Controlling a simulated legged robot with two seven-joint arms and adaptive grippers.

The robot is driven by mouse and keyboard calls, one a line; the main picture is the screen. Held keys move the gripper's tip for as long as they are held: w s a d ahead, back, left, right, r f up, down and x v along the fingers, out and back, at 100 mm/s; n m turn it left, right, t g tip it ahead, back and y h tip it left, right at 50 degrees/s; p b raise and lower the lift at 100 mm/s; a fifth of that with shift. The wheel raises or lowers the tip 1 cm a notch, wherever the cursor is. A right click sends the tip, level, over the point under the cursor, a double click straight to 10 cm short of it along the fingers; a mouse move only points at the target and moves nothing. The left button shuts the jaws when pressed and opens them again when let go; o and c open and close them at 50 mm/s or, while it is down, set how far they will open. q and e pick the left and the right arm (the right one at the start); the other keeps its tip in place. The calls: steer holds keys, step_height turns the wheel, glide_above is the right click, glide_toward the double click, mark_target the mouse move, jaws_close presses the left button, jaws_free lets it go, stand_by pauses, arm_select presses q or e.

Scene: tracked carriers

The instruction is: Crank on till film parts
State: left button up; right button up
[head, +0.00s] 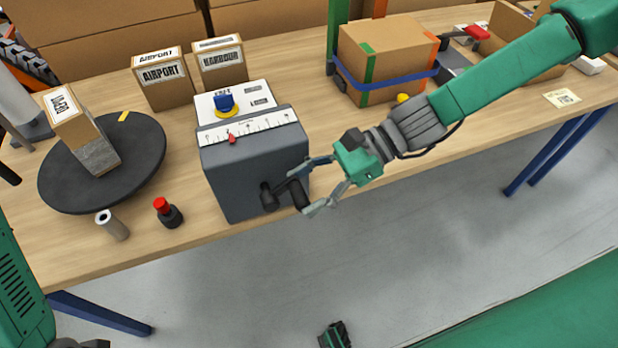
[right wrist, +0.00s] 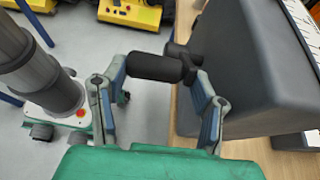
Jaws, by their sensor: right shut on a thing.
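My right gripper (head: 318,184) is shut on the black crank handle (head: 298,194) at the front of the dark grey machine (head: 245,185). In the right wrist view, the black grip (right wrist: 155,68) lies between the two fingers (right wrist: 160,95). The machine's sloped scale (head: 260,128) has a red pointer left of its middle. On the black turntable (head: 60,190) at the left stands a tilted carton (head: 75,120), its lower part covered by a greyish layer that may be film. I cannot see a break in it.
Two labelled cartons (head: 162,85) stand behind the machine. A red-topped button (head: 165,210) and a small tube (head: 112,225) lie near the table's front edge. A blue-strapped carton (head: 385,60) stands back right. Yellow machines (right wrist: 130,12) show beyond in the right wrist view.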

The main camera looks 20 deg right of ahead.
steer(key=shift+s+a, duration=0.1)
steer(key=shift+s, duration=0.25)
steer(key=o, duration=1)
steer(key=shift+a, duration=0.1)
steer(key=shift+r, duration=0.1)
steer(key=v, duration=1.2)
steer(key=shift+w, duration=0.1)
